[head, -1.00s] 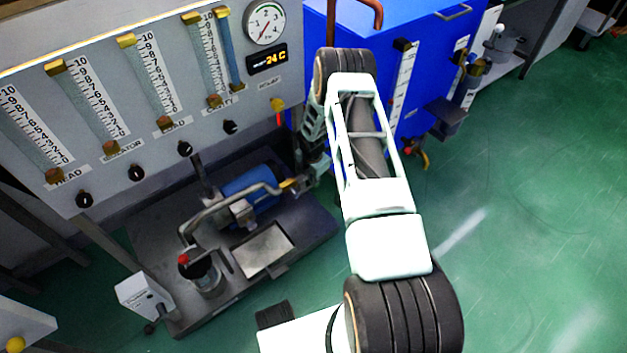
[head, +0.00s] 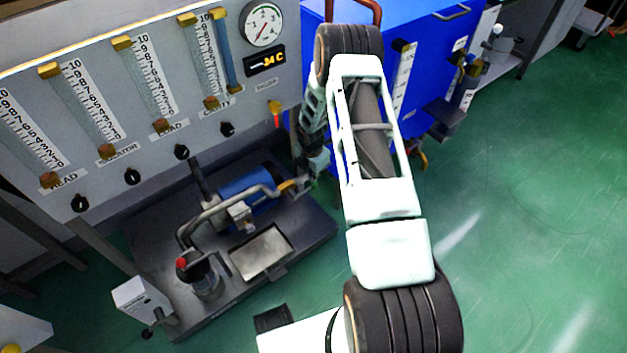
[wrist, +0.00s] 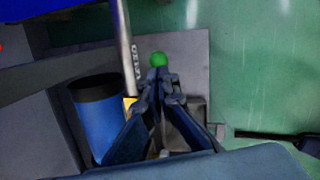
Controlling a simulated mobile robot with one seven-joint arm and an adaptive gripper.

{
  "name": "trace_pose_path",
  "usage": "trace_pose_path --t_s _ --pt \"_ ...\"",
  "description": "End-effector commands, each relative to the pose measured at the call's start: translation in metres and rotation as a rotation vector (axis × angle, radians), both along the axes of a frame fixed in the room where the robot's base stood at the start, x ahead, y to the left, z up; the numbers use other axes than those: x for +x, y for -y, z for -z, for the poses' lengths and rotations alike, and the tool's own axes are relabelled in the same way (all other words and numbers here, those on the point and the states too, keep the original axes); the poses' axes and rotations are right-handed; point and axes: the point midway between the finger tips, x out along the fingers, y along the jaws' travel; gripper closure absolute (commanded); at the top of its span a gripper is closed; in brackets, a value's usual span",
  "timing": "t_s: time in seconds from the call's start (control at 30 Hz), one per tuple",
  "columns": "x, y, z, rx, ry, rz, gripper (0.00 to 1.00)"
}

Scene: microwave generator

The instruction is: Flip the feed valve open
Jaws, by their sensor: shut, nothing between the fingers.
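A green ball knob (wrist: 157,60) shows in the wrist view just beyond my fingertips; it may belong to the feed valve, but no label confirms this. My gripper (wrist: 160,84) is shut and empty, its tips close below the knob. I cannot tell whether they touch. In the head view my gripper (head: 306,180) is low beside the pump skid, partly hidden by my arm. A yellow fitting (head: 287,185) ends the bent grey pipe (head: 215,208) there. The valve's body and lever are not clear.
The blue motor (head: 246,188) and a red-topped part (head: 182,263) stand on the dark skid (head: 312,232). A gauge panel (head: 150,170) with several flow tubes rises behind at left. A blue cabinet (head: 430,45) stands behind my arm. The green floor (head: 540,200) at right is clear.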

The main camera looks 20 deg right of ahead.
Motion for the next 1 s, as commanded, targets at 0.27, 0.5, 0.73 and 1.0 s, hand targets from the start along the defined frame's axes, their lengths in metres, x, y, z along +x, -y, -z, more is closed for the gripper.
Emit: trace_pose_path --t_s 0.27,0.5,0.73,1.0 --pt "-0.008 -0.006 -0.050 0.001 0.003 0.000 1.00" --pt "-0.012 -0.009 -0.071 0.003 0.003 0.000 1.00" --pt "-0.013 -0.010 -0.074 0.002 0.002 -0.001 1.00" --pt "-0.013 -0.010 -0.073 0.002 0.002 -0.001 1.00"
